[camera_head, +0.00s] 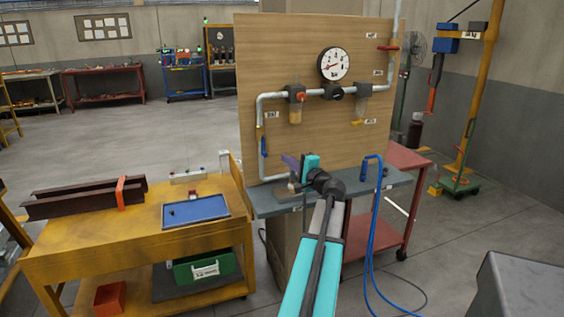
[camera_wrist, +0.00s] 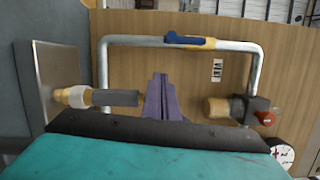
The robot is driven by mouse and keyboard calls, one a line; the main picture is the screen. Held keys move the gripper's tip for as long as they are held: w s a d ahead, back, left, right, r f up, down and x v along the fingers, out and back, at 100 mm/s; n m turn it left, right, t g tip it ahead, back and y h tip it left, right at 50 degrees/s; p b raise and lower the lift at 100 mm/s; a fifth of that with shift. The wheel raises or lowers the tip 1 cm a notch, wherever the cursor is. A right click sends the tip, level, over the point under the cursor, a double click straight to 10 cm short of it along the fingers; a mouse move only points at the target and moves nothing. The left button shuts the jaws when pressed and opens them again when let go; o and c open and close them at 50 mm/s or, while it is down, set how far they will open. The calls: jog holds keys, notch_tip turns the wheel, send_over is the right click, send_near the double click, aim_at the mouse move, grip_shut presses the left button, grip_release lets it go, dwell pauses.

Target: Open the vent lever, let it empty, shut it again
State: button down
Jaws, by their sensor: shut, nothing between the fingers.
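The vent lever has a blue handle and a yellow end. It sits on the left vertical run of grey pipe in the head view (camera_head: 263,146). In the wrist view the lever (camera_wrist: 190,41) lies along the pipe, near a label reading VENT (camera_wrist: 217,70). My gripper (camera_head: 289,162) is in front of the lower left of the board, below and right of the lever. Its purple fingers (camera_wrist: 163,97) are shut and empty, apart from the lever. A round white gauge (camera_head: 334,64) is on the board; its reading is too small to tell.
The pipework is on a wooden board (camera_head: 300,45) above a grey bench top (camera_head: 268,204). A filter bowl with a red knob (camera_head: 298,95) is on the pipe. Blue hoses (camera_head: 372,215) hang at the right. A yellow cart (camera_head: 110,235) stands left.

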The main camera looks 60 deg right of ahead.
jog(key=b+v, duration=0.1)
jog(key=v, duration=0.7)
jog(key=shift+s+a, duration=0.15)
jog(key=shift+a, duration=0.15)
jog(key=shift+f, duration=0.15)
